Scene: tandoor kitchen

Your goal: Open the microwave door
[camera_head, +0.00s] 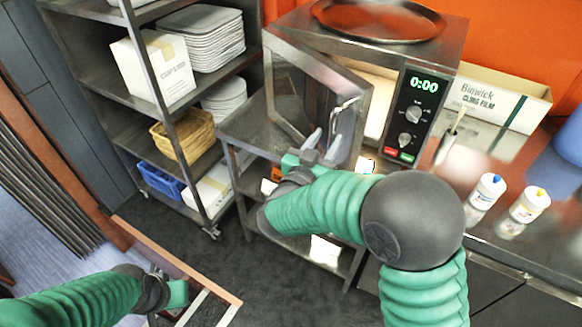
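The microwave (432,57) stands on the steel counter, with a lit 0:00 display and dials on its right side. Its door (311,82) is partly open, swung out to the left, and its lit inside shows through the gap. The door's metal handle (346,104) is near the door's free edge. My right gripper (322,143) is at the lower end of the handle, its grey fingers apart; whether they touch the handle is unclear. My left gripper (176,292) is low at the left, away from the microwave; its fingers are not clear.
A round tray (378,18) lies on the microwave. A cling film box (493,102) and two white bottles (487,191) (529,204) are on the counter to the right. A shelf rack (166,108) with plates, a box and baskets stands left of the door.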

